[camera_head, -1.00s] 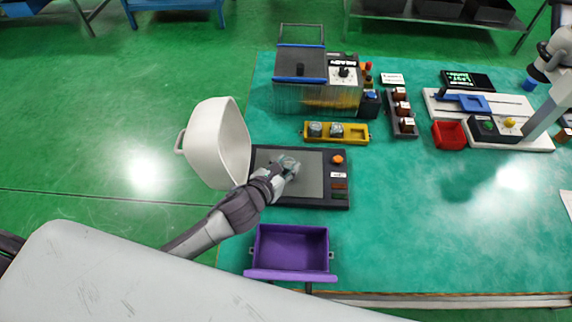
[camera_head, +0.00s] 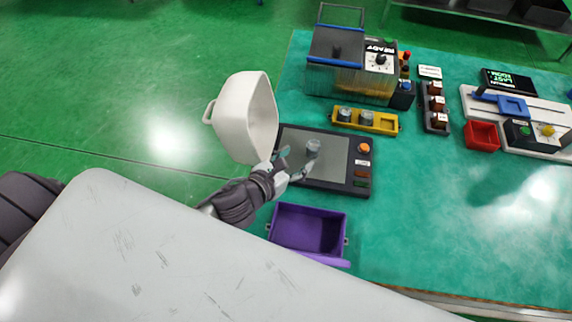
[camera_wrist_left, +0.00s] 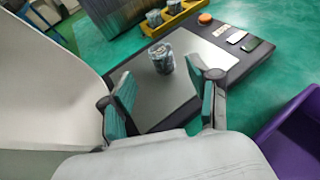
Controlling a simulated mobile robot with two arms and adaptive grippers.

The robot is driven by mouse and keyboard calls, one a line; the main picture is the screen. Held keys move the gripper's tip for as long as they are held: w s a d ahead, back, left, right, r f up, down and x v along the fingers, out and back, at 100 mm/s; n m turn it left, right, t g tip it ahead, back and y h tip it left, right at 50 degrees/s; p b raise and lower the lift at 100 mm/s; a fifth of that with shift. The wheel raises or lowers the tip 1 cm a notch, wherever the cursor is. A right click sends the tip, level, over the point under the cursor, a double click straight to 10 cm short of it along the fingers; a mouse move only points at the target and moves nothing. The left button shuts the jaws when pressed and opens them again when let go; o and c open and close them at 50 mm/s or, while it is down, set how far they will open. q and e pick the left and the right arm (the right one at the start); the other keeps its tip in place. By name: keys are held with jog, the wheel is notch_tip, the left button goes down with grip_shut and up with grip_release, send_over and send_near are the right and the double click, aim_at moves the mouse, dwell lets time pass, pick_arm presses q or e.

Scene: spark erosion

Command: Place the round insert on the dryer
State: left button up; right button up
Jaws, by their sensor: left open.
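The round insert (camera_head: 313,147) is a small grey cylinder. It stands upright on the grey plate of the dryer (camera_head: 330,169), a dark flat unit with an orange button at its right side. In the left wrist view the insert (camera_wrist_left: 161,58) stands on the plate of the dryer (camera_wrist_left: 205,57), apart from my fingers. My left gripper (camera_head: 294,164) is open and empty, just to the lower left of the insert. Its teal-padded fingers (camera_wrist_left: 159,78) spread to either side in the left wrist view, with the insert beyond them. My right gripper is out of view.
A yellow tray (camera_head: 388,123) with two similar inserts and an empty slot lies behind the dryer. A purple bin (camera_head: 312,228) is in front. A white container (camera_head: 247,117) hangs close beside my left gripper. The table's right front is clear.

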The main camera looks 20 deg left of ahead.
pick_arm(q)
jog(key=v, duration=0.4)
dwell(0.6)
